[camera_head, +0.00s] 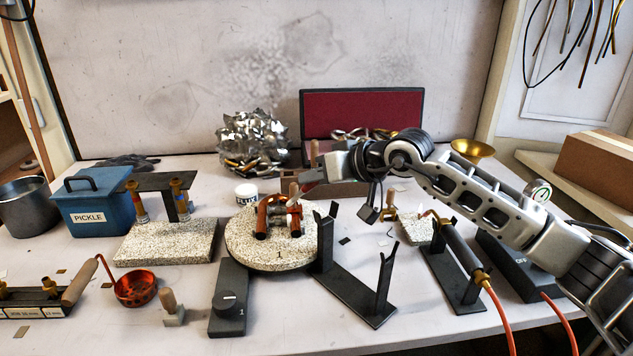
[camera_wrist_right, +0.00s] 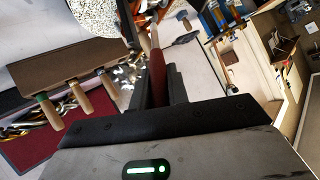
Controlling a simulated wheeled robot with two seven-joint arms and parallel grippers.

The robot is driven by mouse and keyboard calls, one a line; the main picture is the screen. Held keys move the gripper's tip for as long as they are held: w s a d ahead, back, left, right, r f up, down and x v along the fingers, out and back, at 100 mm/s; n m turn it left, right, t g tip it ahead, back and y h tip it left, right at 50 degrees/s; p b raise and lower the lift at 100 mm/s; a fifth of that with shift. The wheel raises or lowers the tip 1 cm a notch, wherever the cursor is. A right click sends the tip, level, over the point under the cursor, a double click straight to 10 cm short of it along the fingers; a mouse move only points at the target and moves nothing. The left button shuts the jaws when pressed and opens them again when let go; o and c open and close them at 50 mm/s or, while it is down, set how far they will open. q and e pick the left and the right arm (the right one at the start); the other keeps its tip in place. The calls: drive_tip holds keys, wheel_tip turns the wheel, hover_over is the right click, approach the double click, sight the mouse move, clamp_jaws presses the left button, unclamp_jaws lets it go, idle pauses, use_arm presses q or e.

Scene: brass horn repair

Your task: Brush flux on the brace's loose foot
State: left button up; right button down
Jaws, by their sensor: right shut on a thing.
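A bent copper-coloured horn part (camera_head: 262,222), with the brace among its tubes, sits on a round speckled soldering board (camera_head: 278,262). I cannot make out the brace's loose foot. My right gripper (camera_head: 306,184) is just above and behind the part's right side. It is shut on a slim brush with a red handle, which shows between the fingers in the right wrist view (camera_wrist_right: 157,78). The brush points away from the gripper; whether its tip touches anything cannot be told. The white flux jar (camera_head: 246,194) stands behind the board, to the left. My left gripper is not in view.
Black upright stands (camera_head: 348,288) are close right of the board, with a torch (camera_head: 462,248) on a stand further right. A grey control box (camera_head: 229,300) is in front. The blue pickle box (camera_head: 92,208) and a speckled block (camera_head: 168,246) are left.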

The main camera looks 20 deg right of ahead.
drive_tip(key=shift+r+p, duration=1.3)
drive_tip(key=shift+r, duration=1.85)
